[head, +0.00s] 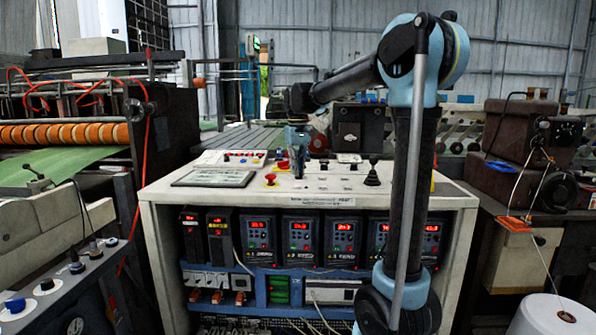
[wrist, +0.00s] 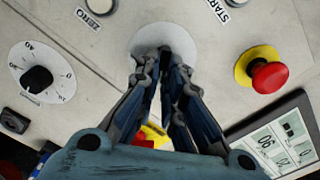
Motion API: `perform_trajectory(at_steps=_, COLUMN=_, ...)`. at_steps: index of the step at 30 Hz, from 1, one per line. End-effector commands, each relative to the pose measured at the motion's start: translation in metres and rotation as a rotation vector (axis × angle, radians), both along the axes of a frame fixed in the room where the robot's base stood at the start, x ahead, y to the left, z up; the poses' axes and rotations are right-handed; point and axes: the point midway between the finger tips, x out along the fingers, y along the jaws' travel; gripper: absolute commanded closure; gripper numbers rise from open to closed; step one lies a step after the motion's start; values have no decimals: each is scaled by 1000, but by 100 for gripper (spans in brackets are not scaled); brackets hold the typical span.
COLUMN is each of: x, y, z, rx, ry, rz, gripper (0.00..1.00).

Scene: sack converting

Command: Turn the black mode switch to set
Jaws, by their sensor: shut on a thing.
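My gripper (head: 297,170) reaches down onto the top panel of the white control cabinet (head: 160,196). In the wrist view my gripper (wrist: 166,58) has its fingertips close together over a round white plate (wrist: 148,36) on the panel. The fingers are shut on what sits at that plate, which I take to be the black mode switch. The fingers hide the switch itself, so its pointing direction and any set mark cannot be seen.
Labels read ZERO and START. A black lever (head: 372,173) stands to the right on the cabinet.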

Motion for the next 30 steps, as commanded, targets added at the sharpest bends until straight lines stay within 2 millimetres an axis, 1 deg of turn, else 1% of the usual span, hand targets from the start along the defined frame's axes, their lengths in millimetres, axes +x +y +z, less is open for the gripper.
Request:
perform_trajectory(at_steps=6, x=0, y=0, z=0, rx=-1, ry=-2, rz=131, gripper=100)
perform_trajectory(at_steps=12, x=-1, y=1, z=0, rx=-1, ry=-2, rz=204, gripper=100)
perform_trajectory(at_steps=29, x=-1, y=1, z=0, rx=-2, ry=-2, rz=237, gripper=100)
perform_trajectory(at_steps=30, x=-1, y=1, z=0, rx=-2, ry=-2, rz=237, gripper=87)
